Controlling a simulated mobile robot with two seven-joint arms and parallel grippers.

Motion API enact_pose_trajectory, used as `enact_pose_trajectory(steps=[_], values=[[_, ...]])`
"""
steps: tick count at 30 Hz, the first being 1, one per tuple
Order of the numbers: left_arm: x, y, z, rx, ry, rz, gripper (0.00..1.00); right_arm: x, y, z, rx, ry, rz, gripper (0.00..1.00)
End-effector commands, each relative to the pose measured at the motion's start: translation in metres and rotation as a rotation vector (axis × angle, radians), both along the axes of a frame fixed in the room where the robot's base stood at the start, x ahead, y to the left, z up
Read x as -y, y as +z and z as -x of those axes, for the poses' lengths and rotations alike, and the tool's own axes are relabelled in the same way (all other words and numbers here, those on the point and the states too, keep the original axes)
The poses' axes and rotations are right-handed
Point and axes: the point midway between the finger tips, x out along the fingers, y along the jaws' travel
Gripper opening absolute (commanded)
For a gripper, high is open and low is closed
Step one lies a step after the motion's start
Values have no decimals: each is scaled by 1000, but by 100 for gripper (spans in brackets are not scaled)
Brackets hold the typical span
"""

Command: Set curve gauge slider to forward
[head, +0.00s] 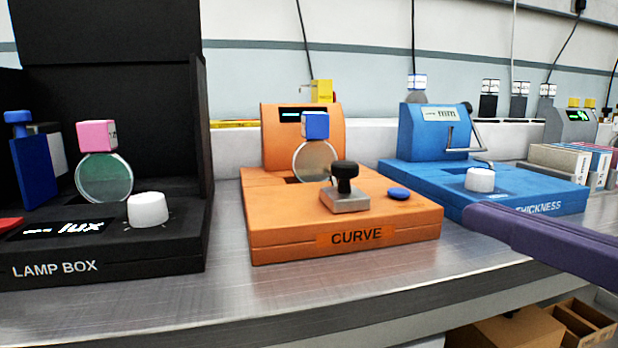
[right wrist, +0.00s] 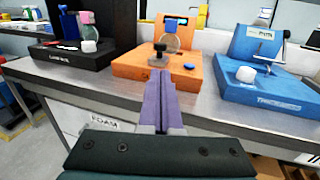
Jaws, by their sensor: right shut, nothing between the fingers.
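The orange curve gauge (head: 280,235) sits mid-bench in the head view and also shows in the right wrist view (right wrist: 135,65). Its slider, a black knob (head: 344,172) on a grey metal block (head: 345,199), stands upright on the deck; it shows in the right wrist view too (right wrist: 159,50). A round lens (head: 316,161) with a blue cap (head: 315,125) stands behind it. A blue button (head: 399,193) is to the right. My right gripper (head: 475,216), purple, is shut and empty, right of the gauge and apart from the knob; its fingers (right wrist: 168,82) show together in the wrist view. My left gripper is out of view.
The black lamp box (head: 120,262) with a white dial stands left. The blue thickness gauge (head: 430,172) with a white knob (head: 480,180) stands right, behind my right gripper. The metal bench (head: 310,297) is bare in front of the gauge. Cardboard boxes (head: 510,330) lie below.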

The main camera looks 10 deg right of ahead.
Motion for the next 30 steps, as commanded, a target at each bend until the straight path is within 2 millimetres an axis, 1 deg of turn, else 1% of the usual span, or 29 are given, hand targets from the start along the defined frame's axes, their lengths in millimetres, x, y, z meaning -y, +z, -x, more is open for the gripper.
enact_pose_trajectory(steps=[5, 11, 24, 30], values=[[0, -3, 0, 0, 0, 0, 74, -5, 0, -17, 4, 3, 4, 0], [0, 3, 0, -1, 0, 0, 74, -12, 2, -41, 2, -2, 4, 0], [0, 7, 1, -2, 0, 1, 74, -31, 0, -103, 1, -2, 2, 0], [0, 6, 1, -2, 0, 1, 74, -37, 0, -122, -2, -2, 2, 0]])
